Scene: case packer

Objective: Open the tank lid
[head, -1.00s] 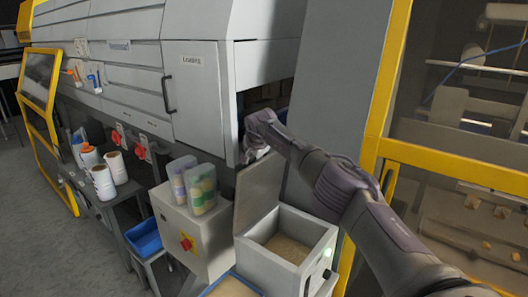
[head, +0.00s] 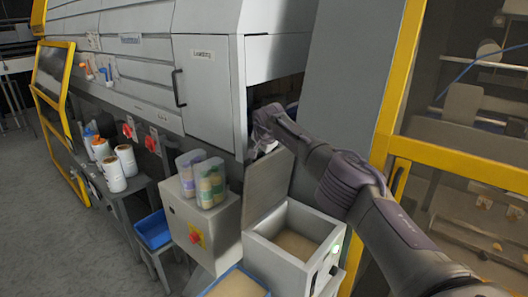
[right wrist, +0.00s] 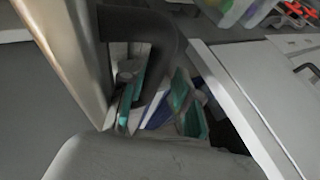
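The tank (head: 328,232) is a light grey box with an open top and pale tan granules (head: 298,245) inside, at the lower middle of the head view. Its grey lid (head: 266,187) stands raised and steep at the tank's back left edge. My right gripper (head: 256,150) is at the lid's upper end, in front of the dark opening below the cabinet. Its fingertips are too small and hidden there to read. In the right wrist view a dark curved bar (right wrist: 165,40) crosses close to the camera, and I cannot tell if the fingers grip anything. My left gripper is out of view.
The cabinet door marked Loading (head: 203,95) is just left of my right gripper. Clear containers (head: 202,180) stand on a grey box with a red knob (head: 197,237). A blue bin (head: 153,230) is farther left. A yellow frame (head: 455,162) stands right of my arm.

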